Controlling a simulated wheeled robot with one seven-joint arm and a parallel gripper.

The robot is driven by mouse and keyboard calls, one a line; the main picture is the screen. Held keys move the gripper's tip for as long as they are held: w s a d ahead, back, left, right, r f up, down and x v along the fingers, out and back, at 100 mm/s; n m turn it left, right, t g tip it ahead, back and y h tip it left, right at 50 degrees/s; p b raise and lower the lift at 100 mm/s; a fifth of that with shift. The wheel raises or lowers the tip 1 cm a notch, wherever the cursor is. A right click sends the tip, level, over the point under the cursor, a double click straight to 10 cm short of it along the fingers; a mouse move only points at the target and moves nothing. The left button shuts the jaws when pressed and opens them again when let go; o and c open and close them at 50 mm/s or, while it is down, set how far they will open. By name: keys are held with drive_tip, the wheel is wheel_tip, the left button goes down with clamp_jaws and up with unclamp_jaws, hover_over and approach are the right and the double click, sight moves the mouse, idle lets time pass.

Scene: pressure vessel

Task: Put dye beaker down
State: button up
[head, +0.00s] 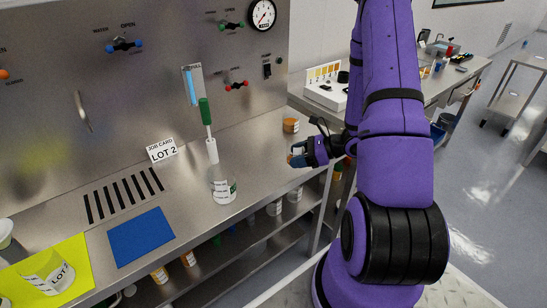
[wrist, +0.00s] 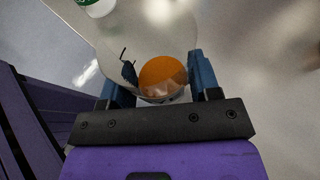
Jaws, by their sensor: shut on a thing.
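The dye beaker (wrist: 163,76), a small clear vessel with orange content, sits between the two blue fingertips of my gripper (wrist: 162,82) in the wrist view. In the head view my gripper (head: 299,158) is at the bench's front edge, on the right, with a bit of orange showing at its tips. The gripper is shut on the beaker. Most of the beaker is hidden by the fingers in the head view, so its tilt and any contact with the bench cannot be told.
On the steel bench (head: 262,150) stand an orange jar (head: 291,125), a clear labelled beaker (head: 222,188) and a green-handled tool (head: 206,115). A blue mat (head: 141,236), a yellow mat (head: 72,262) with a LOT 2 beaker (head: 46,276) and a job card (head: 161,150) lie left.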

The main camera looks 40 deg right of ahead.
hover_over(275, 163)
drive_tip(key=shift+s+f, duration=0.3)
drive_tip(key=shift+f, duration=0.05)
drive_tip(key=shift+w+a+f, duration=0.1)
drive_tip(key=shift+w+f, duration=0.05)
drive_tip(key=shift+f, duration=0.75)
drive_tip(key=shift+w+f, duration=0.1)
drive_tip(key=shift+f, duration=0.8)
drive_tip(key=shift+f, duration=0.1)
drive_tip(key=o, duration=0.9)
